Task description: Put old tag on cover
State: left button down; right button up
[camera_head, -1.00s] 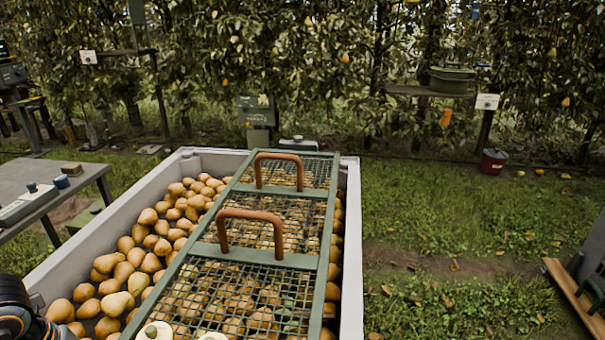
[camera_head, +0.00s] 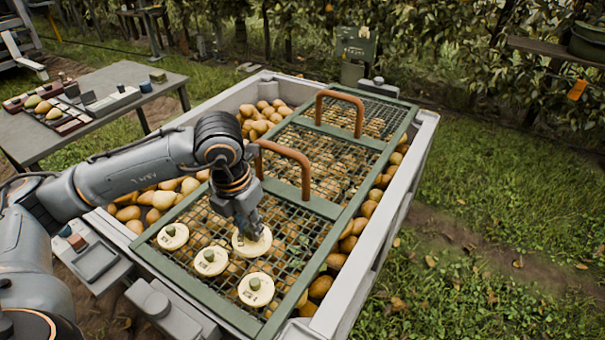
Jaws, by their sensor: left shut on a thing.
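The cover (camera_head: 291,199) is a green-framed mesh lid with two orange-brown handles, lying on a pale crate full of pears. My left gripper (camera_head: 249,232) points down over the cover, shut on another cream tag (camera_head: 252,243) behind these. The gripper hides that tag's knob. I cannot tell whether this tag touches the mesh. My right gripper is not in view.
A grey table (camera_head: 108,100) with trays and pears stands at the left. The pale crate (camera_head: 408,190) has loose pears beside the cover. A green box (camera_head: 355,45) stands behind the crate. Grass at the right is open.

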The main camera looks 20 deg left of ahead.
pick_arm(q)
jog(key=w+f, duration=0.3)
jog(key=w, duration=0.1)
jog(key=w+f, duration=0.2)
jog(key=w, duration=0.2)
jog(key=w+f, duration=0.3)
jog(key=w, duration=0.1)
jog(key=shift+w+f, duration=0.25)
jog(key=shift+f, duration=0.1)
jog(key=shift+w+f, duration=0.2)
jog(key=shift+w+f+b, duration=0.3)
jog(key=shift+f, duration=0.25)
notch_tip(320, 180, down, 2)
jog(key=shift+f, duration=0.3)
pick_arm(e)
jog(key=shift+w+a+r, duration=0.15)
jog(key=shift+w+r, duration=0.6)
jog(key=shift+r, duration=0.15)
pick_arm(q)
jog(key=shift+f, duration=0.15)
